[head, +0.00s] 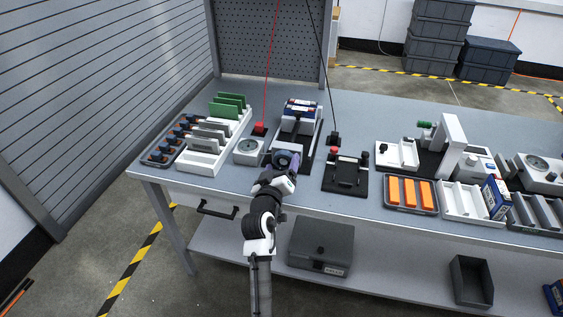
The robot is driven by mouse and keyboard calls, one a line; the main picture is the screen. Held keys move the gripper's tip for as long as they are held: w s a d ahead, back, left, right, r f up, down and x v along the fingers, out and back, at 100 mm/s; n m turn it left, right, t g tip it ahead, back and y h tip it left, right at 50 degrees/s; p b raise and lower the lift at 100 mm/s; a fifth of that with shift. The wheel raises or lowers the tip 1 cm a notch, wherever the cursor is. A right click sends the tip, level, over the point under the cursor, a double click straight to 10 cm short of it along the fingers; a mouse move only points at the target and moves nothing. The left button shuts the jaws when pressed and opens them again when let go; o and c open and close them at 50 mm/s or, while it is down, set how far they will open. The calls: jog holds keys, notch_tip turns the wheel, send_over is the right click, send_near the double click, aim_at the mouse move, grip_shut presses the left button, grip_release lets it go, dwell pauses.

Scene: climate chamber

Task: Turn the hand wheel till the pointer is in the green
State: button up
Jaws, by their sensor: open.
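My gripper (288,164) is at the front of the black-based fixture (312,139) in the middle left of the bench. A dark round part, apparently the hand wheel (283,157), shows at the gripper's fingers, partly hidden by it. The jaws are open; I cannot tell whether they touch the wheel.
Left of the gauge are a white rack (201,163) with green boards and a dark tray (158,157). Right of the gripper is a black toggle fixture (346,177), then a tray of orange blocks (410,194). Red and black cords hang over the bench. Bare bench (355,112) lies behind.

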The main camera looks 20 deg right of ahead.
jog(key=shift+w+d, duration=0.25)
jog(key=shift+w, duration=0.1)
